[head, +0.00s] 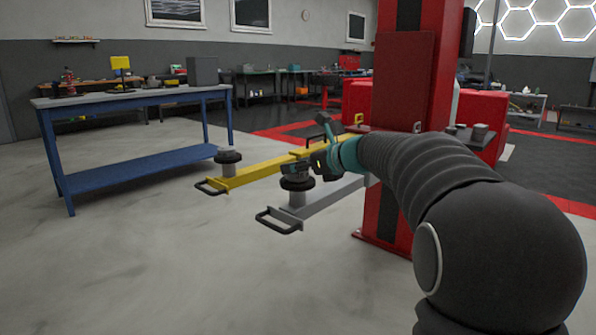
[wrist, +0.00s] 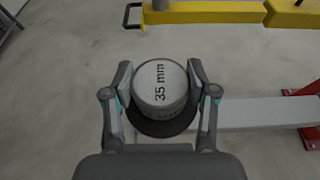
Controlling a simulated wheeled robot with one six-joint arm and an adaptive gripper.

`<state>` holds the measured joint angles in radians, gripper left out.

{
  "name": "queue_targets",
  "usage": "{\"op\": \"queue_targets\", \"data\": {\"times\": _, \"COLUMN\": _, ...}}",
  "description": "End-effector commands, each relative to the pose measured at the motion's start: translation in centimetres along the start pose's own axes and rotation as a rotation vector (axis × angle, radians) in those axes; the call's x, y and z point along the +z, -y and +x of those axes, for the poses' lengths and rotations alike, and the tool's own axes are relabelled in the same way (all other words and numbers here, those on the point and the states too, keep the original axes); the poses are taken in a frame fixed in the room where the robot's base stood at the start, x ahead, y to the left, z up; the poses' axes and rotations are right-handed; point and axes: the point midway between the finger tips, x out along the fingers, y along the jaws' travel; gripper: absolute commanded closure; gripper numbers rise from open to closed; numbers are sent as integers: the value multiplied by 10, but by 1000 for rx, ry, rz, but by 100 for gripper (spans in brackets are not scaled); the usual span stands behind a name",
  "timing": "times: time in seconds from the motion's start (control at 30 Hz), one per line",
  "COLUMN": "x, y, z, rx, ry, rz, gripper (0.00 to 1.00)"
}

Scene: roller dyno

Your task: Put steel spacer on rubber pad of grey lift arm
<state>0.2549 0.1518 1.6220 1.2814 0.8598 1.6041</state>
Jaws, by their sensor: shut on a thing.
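The steel spacer (wrist: 162,84) is a grey cylinder with "35 mm" on its top. In the wrist view it sits between both fingers of my gripper (wrist: 160,88), which is shut on it. The black round rubber pad (wrist: 162,128) of the grey lift arm (wrist: 265,112) shows directly beneath it, reaching out past its near side. In the head view my gripper (head: 300,168) is just above the rubber pad (head: 297,183) on the grey lift arm (head: 335,194). I cannot tell whether the spacer touches the pad.
A yellow lift arm (head: 255,173) with its own black pad (head: 228,157) lies behind and left of the grey arm. The red lift post (head: 402,120) stands to the right. A blue workbench (head: 135,97) is at the left. The floor in front is clear.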

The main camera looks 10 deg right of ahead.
Motion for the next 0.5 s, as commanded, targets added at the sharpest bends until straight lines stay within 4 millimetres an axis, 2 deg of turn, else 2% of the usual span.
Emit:
{"op": "queue_targets", "data": {"times": 0.33, "x": -4, "y": 0, "z": 1, "rx": -1, "ry": 1, "rz": -2, "gripper": 89}}
{"op": "queue_targets", "data": {"times": 0.37, "x": -4, "y": 0, "z": 1, "rx": -1, "ry": 1, "rz": -2, "gripper": 38}}
{"op": "queue_targets", "data": {"times": 0.43, "x": -4, "y": 0, "z": 1, "rx": -1, "ry": 1, "rz": -2, "gripper": 20}}
{"op": "queue_targets", "data": {"times": 0.5, "x": -4, "y": 0, "z": 1, "rx": -1, "ry": 1, "rz": -2, "gripper": 17}}
